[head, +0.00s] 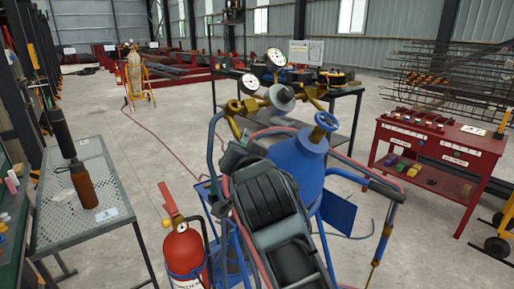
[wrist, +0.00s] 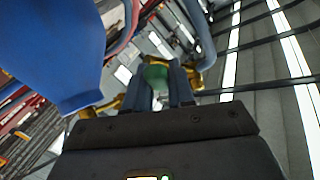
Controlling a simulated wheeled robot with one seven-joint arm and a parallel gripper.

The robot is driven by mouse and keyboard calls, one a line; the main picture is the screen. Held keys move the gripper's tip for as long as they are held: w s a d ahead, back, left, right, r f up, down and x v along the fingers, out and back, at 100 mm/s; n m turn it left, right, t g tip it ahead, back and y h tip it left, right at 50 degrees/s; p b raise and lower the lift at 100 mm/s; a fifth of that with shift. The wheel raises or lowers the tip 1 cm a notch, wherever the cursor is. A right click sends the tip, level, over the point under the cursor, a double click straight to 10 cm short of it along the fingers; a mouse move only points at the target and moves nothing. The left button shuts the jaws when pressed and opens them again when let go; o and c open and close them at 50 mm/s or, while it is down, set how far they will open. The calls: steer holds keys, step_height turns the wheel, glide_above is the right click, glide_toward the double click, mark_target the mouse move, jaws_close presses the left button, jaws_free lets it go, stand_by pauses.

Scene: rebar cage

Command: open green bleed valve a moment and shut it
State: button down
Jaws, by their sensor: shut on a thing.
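The green bleed valve (wrist: 156,74) shows in the wrist view as a small green knob between my two fingers. My gripper (wrist: 161,86) is shut on it, with a finger on each side. In the head view my own dark arm covers the gripper and the green knob. A blue gas cylinder (head: 298,167) with a blue handwheel (head: 326,121) stands beside my arm. It also shows at the left of the wrist view (wrist: 55,50). Brass fittings and a regulator with two white-faced gauges (head: 276,57) (head: 250,82) sit above it.
A red fire extinguisher (head: 184,249) stands just left of the blue cart frame. A red workbench (head: 440,145) is at right. Red hose (head: 150,127) crosses the floor; open concrete lies behind.

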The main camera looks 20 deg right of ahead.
steer(key=shift+w+a+r+m+g+h+b, duration=0.35)
steer(key=shift+m+g+h, duration=0.5)
steer(key=shift+m, duration=0.9)
steer(key=shift+w+a+r+m+g+h+b, duration=0.15)
steer(key=shift+a+r+m+g+h, duration=0.35)
steer(key=shift+m+g, duration=0.9)
steer(key=shift+w+a+r+m+g+h+b, duration=0.1)
steer(key=shift+w+a+r+m+g+h, duration=0.35)
steer(key=shift+m, duration=1.6)
steer(key=shift+s+d+h, duration=0.2)
steer(key=shift+h, duration=0.1)
steer(key=c, duration=1)
jaws_free()
steer(key=shift+c, duration=0.2)
steer(key=b+v, duration=0.1)
steer(key=v, duration=0.6)
steer(key=shift+s+r, duration=0.2)
steer(key=shift+r, duration=0.05)
steer(key=shift+a, duration=0.2)
